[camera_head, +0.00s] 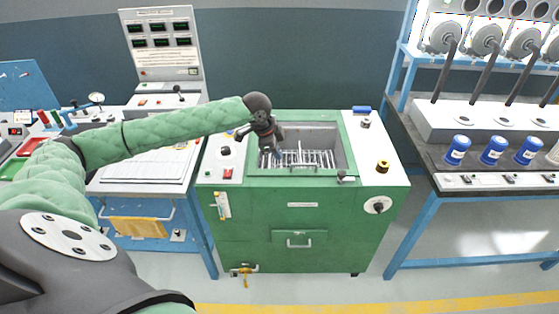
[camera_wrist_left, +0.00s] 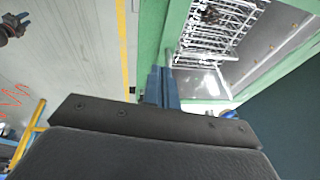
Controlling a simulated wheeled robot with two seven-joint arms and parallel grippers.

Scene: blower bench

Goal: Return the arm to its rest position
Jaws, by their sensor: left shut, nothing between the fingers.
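My left arm, in a green padded sleeve, reaches in from the left in the head view. My left gripper (camera_head: 278,154) points down over the open basin of the green cabinet (camera_head: 300,222). Its fingers are shut with nothing between them. In the left wrist view the closed blue-grey fingers (camera_wrist_left: 161,87) show beyond the dark wrist housing, in front of the basin's rim. A white wire rack (camera_head: 305,158) lies in the basin; it also shows in the left wrist view (camera_wrist_left: 215,30). I cannot tell how far the fingers are above the rack. My right gripper is not in view.
A control bench (camera_head: 150,165) with an upright display panel (camera_head: 160,42) stands left of the cabinet. A blue-framed bench (camera_head: 480,185) on the right holds several blue jars (camera_head: 492,150) and levers. A yellow-black button (camera_head: 382,166) sits on the cabinet's right top. Floor in front is clear.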

